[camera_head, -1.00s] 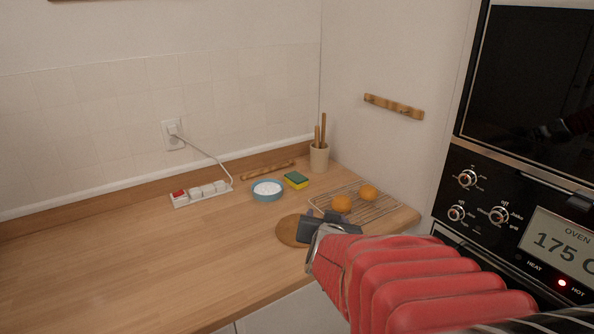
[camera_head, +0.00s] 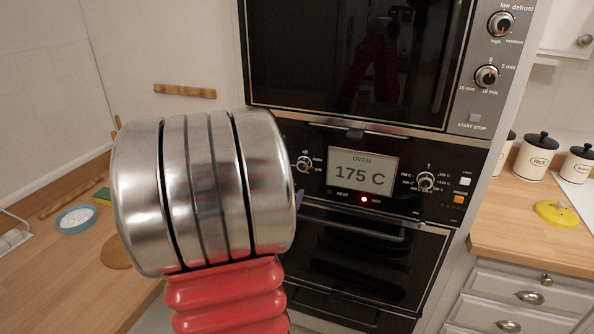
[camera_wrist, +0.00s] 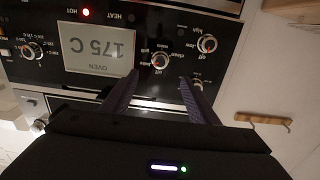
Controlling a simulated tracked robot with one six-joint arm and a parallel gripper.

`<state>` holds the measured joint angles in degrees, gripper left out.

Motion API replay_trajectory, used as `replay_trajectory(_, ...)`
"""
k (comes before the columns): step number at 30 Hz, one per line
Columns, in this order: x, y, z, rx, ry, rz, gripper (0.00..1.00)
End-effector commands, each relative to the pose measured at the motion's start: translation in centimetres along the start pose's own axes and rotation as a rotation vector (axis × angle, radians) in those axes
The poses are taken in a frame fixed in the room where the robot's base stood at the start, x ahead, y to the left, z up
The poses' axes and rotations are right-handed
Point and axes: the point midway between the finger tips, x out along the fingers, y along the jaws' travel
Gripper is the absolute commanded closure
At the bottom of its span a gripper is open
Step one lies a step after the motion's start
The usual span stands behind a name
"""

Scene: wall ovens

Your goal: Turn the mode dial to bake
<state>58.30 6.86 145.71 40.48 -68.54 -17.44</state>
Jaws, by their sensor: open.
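The oven panel carries several round dials. The dial just left of the display (camera_head: 304,164) has words around it that look like off, bake and grill. I take it for the mode dial; its pointer is too small to read. In the upside-down wrist view this dial (camera_wrist: 160,61) sits beside the display. My gripper (camera_wrist: 160,79) is open and empty, its two dark fingers apart on either side of the dial's line, with a gap between them and the panel, as far as I can tell. In the head view my arm hides most of the gripper.
The oven display (camera_head: 362,175) reads 175 C, with a red HOT light (camera_head: 364,199) below it. Another dial (camera_head: 425,181) is right of the display. Two more dials (camera_wrist: 207,44) (camera_wrist: 196,83) show in the wrist view. An oven door handle (camera_head: 350,229) juts out below the panel.

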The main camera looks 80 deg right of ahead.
Motion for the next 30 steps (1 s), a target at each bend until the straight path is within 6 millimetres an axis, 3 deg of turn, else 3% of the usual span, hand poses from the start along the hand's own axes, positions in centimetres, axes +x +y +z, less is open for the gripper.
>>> replay_trajectory(11,1.3,-0.1,0.0,0.001,-0.001,-0.001,0.46)
replay_trajectory(30,10.8,0.0,0.1,0.001,-0.001,-0.001,0.46)
